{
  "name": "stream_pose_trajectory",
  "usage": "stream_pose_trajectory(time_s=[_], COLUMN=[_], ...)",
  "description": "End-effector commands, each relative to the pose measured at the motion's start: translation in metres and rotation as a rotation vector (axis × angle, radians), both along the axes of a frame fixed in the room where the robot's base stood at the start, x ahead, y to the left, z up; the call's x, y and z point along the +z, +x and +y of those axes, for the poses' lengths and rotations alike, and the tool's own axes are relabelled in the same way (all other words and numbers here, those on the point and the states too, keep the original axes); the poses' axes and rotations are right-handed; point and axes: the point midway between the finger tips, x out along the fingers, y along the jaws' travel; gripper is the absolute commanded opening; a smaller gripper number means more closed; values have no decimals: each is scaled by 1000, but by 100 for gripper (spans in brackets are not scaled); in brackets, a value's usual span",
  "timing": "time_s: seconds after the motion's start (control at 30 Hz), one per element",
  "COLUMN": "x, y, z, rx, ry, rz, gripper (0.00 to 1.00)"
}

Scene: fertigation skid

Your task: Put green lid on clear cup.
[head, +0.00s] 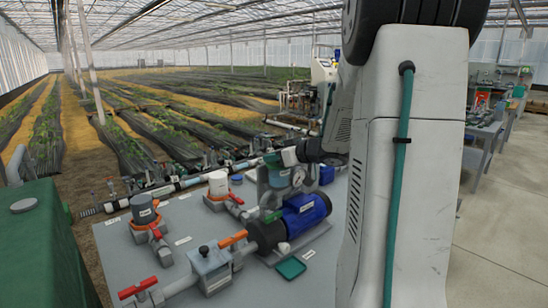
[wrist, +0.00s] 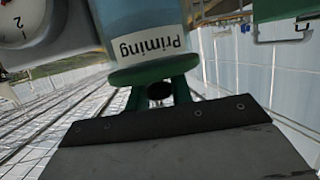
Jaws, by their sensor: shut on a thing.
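The green lid (wrist: 152,71) is a round disc in the wrist view. My gripper (wrist: 160,92) is shut on it, with green parts between the disc and the dark gripper body. The clear cup (wrist: 138,18), pale blue and labelled "Priming", appears upside down there, its mouth end against the lid in the picture. Whether the lid is seated or just apart from the rim cannot be told. In the head view the cup (head: 273,180) stands behind the blue motor; my arm reaches to it from the right, and the lid shows small at its top.
A round gauge (wrist: 22,18) sits close beside the cup. The blue pump motor (head: 303,214) lies in front of it. A teal square tray (head: 290,267) lies on the grey skid top (head: 330,285). Red-handled valves (head: 138,288) and pipes crowd the left and front.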

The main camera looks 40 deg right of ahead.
Motion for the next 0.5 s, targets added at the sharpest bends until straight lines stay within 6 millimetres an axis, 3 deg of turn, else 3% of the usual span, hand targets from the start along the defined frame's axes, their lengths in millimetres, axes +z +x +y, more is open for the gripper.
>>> stream_pose_trajectory(time_s=[0.13, 0.17, 0.2, 0.5], x=[-3, -3, -3, -2], y=[0, 0, 0, 0], z=[0, 0, 0, 0], rx=[0, 0, 0, 0], ry=[0, 0, -1, -1], rz=[0, 0, 0, 0], gripper=[0, 30, 42, 44])
